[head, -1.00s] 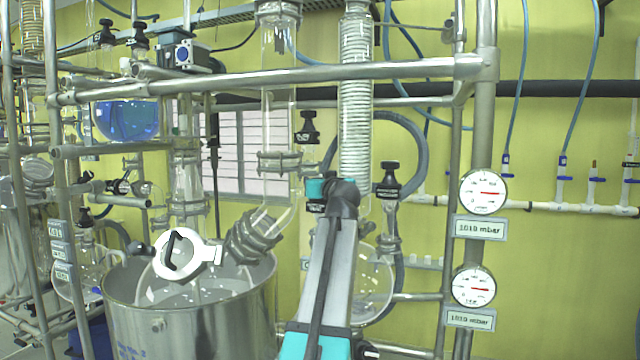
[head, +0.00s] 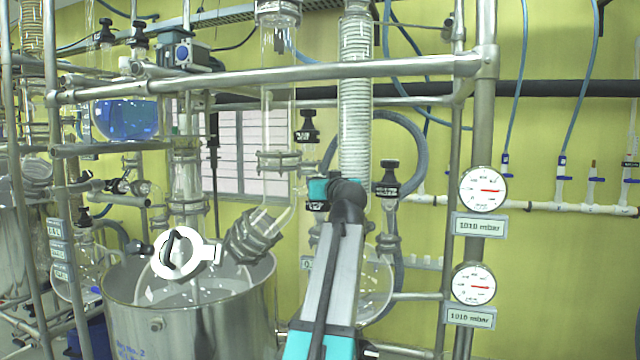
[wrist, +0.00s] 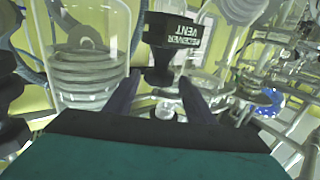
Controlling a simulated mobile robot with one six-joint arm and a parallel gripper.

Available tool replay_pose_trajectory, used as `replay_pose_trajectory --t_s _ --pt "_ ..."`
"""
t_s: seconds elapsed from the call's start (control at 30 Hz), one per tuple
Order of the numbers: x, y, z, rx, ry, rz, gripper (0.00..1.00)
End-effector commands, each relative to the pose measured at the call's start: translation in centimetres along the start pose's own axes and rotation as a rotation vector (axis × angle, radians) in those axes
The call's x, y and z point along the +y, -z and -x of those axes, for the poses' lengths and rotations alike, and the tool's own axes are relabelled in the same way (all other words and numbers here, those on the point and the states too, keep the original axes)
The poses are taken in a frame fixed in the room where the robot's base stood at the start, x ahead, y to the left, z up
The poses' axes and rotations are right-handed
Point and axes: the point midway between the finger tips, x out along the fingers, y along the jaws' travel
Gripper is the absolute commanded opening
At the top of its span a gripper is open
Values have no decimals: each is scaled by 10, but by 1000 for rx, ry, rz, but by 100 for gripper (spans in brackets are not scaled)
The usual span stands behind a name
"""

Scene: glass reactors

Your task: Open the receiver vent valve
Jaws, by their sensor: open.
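The receiver vent valve (wrist: 172,42) shows in the wrist view as a black knob with its white lettering upside down. Its dark stem lies in line with the gap between my fingers. My gripper (wrist: 159,82) is open, with one dark finger on each side of this gap. I cannot tell whether either finger touches the valve. In the head view my teal wrist (head: 319,190) is beside the coil condenser, and the fingers are hidden there. Two black-topped valves, one upper left (head: 308,128) and one right (head: 389,180), stand near it; their labels are too small to read surely.
The glass coil condenser (head: 355,95) stands close to my arm. A steel rail (head: 270,76) crosses above. Two pressure gauges (head: 483,190) (head: 473,286) are on the right post.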

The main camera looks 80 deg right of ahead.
Motion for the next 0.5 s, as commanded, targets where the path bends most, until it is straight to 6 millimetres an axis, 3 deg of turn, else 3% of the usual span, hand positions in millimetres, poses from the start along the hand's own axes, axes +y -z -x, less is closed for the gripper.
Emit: replay_pose_trajectory --t_s 0.5 --pt "0 -1 40 0 1 0 52"
